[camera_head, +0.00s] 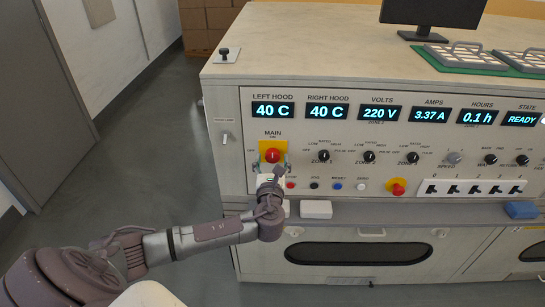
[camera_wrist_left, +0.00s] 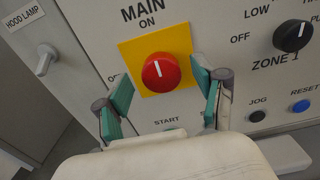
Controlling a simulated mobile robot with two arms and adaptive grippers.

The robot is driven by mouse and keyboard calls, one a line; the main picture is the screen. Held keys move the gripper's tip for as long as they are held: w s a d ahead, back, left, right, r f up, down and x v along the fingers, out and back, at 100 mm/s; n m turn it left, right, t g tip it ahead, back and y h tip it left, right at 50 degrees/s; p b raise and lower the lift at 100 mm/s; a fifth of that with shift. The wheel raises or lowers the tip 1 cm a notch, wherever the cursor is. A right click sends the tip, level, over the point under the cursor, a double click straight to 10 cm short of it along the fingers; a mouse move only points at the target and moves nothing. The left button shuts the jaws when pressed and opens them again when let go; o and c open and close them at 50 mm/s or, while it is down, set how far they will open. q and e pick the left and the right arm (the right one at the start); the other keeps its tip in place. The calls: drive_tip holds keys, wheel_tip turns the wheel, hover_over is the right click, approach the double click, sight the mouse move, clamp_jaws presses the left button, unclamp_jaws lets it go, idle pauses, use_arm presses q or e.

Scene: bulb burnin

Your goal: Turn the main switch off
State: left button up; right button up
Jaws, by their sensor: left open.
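The main switch (camera_head: 272,156) is a round red knob on a yellow plate, under the word MAIN at the left of the panel. In the left wrist view the red knob (camera_wrist_left: 161,72) has a white mark pointing up toward ON, tilted slightly left. My left gripper (camera_head: 273,168) is at the panel, just below and around the lower part of the yellow plate. In the left wrist view my left gripper (camera_wrist_left: 165,92) is open, with its green-padded fingers on either side of the knob and apart from it. My right gripper is not in view.
A hood lamp switch (camera_wrist_left: 46,60) is left of the main switch. A white block (camera_head: 316,209) lies on the ledge below.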

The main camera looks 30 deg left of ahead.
use_arm(q)
drive_tip(key=shift+x, duration=0.8)
drive_tip(key=c, duration=1.1)
drive_tip(key=shift+c, duration=0.2)
